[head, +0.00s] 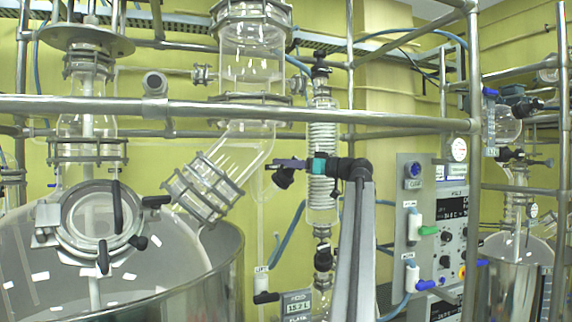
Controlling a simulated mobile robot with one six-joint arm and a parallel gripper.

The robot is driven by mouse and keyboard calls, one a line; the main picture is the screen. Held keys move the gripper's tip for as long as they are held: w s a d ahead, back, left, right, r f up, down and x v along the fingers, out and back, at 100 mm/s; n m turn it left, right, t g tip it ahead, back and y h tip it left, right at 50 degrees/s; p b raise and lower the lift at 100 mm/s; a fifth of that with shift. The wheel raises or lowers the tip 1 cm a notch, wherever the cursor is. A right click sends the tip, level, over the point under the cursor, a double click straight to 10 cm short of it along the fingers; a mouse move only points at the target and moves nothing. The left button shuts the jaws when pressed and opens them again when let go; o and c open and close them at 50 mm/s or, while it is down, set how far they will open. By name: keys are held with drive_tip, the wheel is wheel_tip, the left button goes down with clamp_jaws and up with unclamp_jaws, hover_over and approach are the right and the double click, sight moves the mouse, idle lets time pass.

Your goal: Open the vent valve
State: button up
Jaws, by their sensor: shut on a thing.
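My gripper (274,164) is at the end of my arm, to the right of the angled glass neck. It points left, in front of the glass coil condenser (322,135), with a teal band behind its jaws. The jaws are shut on a small dark part beside a thin upright tube (261,215). This part may be the vent valve's handle, but the jaws cover most of it and I cannot read its angle. A dark knob-like shape (284,179) hangs just below the jaws; I cannot tell whether it belongs to the valve or the gripper.
A large glass reactor vessel (150,255) with a clamped round port (100,220) fills the lower left. A steel rail (230,108) crosses above my gripper.

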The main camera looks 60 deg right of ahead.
drive_tip(key=shift+a+r+n+y+p, duration=0.1)
drive_tip(key=shift+r+n+y+p, duration=0.1)
drive_tip(key=shift+n+y+p, duration=0.55)
drive_tip(key=shift+a+r+n+y+p, duration=0.2)
drive_tip(key=shift+n+p, duration=0.35)
drive_tip(key=shift+p, duration=0.45)
drive_tip(key=n+g+y+p, duration=0.1)
drive_tip(key=n+y+p, duration=0.1)
drive_tip(key=p, duration=0.2)
drive_tip(key=shift+a+f, duration=0.1)
drive_tip(key=n+p, duration=0.1)
drive_tip(key=n+y+p, duration=0.1)
drive_tip(key=p, duration=0.1)
drive_tip(key=shift+s+a+f+g+y+p, duration=0.1)
drive_tip(key=shift+f+g+y+p, duration=0.05)
drive_tip(key=shift+g+y+p, duration=0.15)
drive_tip(key=shift+a+f+n+p, duration=0.15)
drive_tip(key=shift+f+n+p, duration=0.25)
drive_tip(key=shift+p, duration=0.2)
drive_tip(key=o, duration=1.1)
drive_tip(key=shift+s+a+r, duration=0.1)
drive_tip(key=shift+c, duration=0.2)
